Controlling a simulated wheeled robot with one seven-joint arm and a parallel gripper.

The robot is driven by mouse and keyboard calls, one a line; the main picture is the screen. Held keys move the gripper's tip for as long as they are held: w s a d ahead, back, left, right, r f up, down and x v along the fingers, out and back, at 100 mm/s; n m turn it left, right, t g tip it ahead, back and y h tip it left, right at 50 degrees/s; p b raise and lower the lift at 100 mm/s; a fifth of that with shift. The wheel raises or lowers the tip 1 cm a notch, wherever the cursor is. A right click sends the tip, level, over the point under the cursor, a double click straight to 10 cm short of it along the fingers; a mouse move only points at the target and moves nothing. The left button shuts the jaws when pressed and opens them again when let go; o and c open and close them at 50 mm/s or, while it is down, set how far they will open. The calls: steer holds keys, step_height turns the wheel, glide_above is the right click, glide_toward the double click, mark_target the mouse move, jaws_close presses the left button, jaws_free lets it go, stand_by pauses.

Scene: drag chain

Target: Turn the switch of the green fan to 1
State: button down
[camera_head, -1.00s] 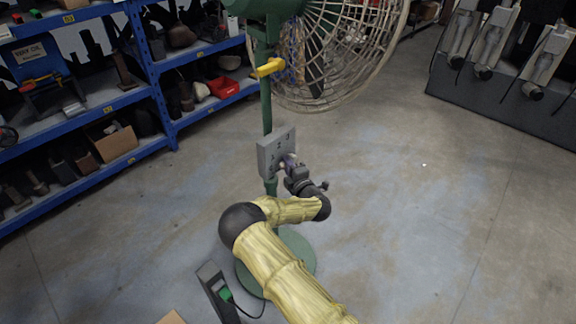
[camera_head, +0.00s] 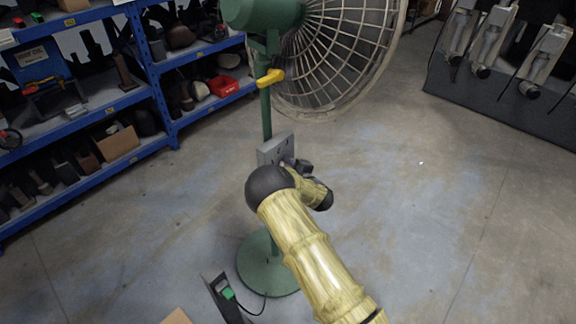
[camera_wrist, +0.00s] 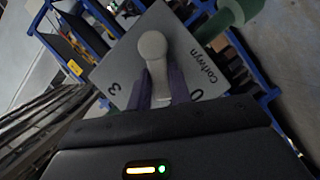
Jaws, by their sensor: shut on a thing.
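The green fan stands on a round green base (camera_head: 268,264), with a green pole, green motor housing (camera_head: 262,12) and wire cage (camera_head: 335,55). Its grey switch box (camera_head: 272,150) is on the pole, its lower part hidden by my arm. In the wrist view the box face (camera_wrist: 120,75) looks tilted, with a 3 left of the grey knob (camera_wrist: 152,46) and a 0 at lower right. The 1 cannot be made out. My gripper (camera_wrist: 160,88) is shut on the knob, with purple fingers on either side of it. My arm mostly hides the gripper in the head view.
Blue shelves (camera_head: 150,75) with boxes and tools stand at the left. A yellow handle (camera_head: 270,78) sticks out from the pole. A dark stand with a green plug (camera_head: 228,293) and cable is beside the base. The floor (camera_head: 450,200) at right is clear.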

steer(key=shift+f, duration=0.1)
steer(key=c, duration=1.3)
jaws_free()
steer(key=b+v, duration=0.1)
steer(key=v, duration=1.6)
steer(key=shift+s+d, duration=0.15)
steer(key=shift+s, duration=0.05)
